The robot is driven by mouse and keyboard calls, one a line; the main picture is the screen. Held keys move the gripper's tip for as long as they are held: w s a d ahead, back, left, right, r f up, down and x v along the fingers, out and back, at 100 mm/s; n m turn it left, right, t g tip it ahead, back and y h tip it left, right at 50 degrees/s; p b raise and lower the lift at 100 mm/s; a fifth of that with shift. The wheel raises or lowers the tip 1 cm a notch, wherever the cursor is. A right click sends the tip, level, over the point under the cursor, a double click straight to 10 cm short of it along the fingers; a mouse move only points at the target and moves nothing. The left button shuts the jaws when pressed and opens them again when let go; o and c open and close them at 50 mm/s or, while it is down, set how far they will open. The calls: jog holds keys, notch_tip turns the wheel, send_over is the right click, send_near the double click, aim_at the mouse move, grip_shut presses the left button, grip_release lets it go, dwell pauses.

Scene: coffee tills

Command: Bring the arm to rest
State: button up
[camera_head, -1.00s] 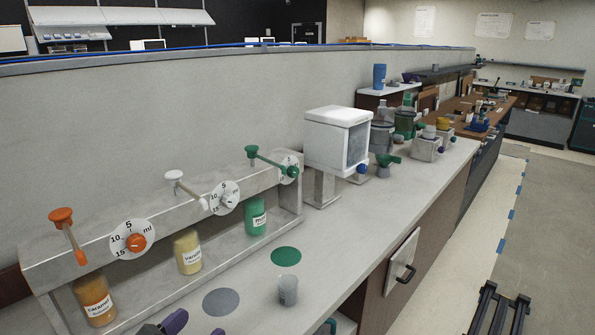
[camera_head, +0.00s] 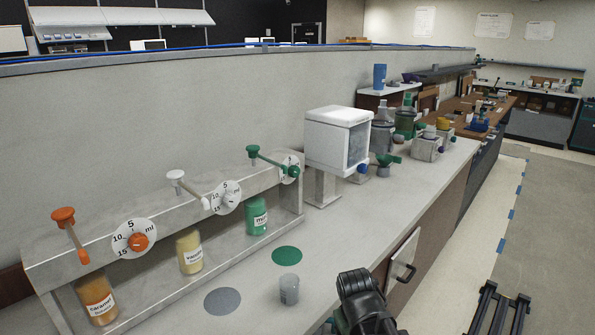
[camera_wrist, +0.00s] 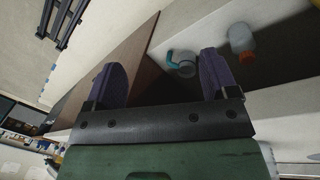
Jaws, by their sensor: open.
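My gripper (camera_wrist: 163,82) shows in the wrist view with its two purple fingers wide apart and nothing between them. In the head view, a dark part of my arm (camera_head: 362,300) is at the bottom, over the counter's front edge and right of a small grey cup. The fingers are not visible in the head view. The grey cup (camera_head: 289,289) stands upright on the counter (camera_head: 340,240), apart from my arm.
A syrup rack (camera_head: 60,262) with caramel, vanilla and green bottles stands at the left. A grey disc (camera_head: 222,301) and a green disc (camera_head: 286,256) lie on the counter. A white dispenser (camera_head: 337,140) stands behind. In the wrist view, a teal-handled vessel (camera_wrist: 181,62) and a bottle (camera_wrist: 241,40) sit in a recess.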

notch_tip(320, 180, down, 12)
jog(key=s+d+m+y+b, duration=0.2)
jog(key=s+d+m+b, duration=0.1)
jog(key=b, duration=0.9)
notch_tip(320, 180, up, 20)
jog(key=p, duration=2)
jog(key=shift+a+g, duration=0.15)
jog(key=shift+g, duration=0.25)
jog(key=shift+w+r, duration=0.1)
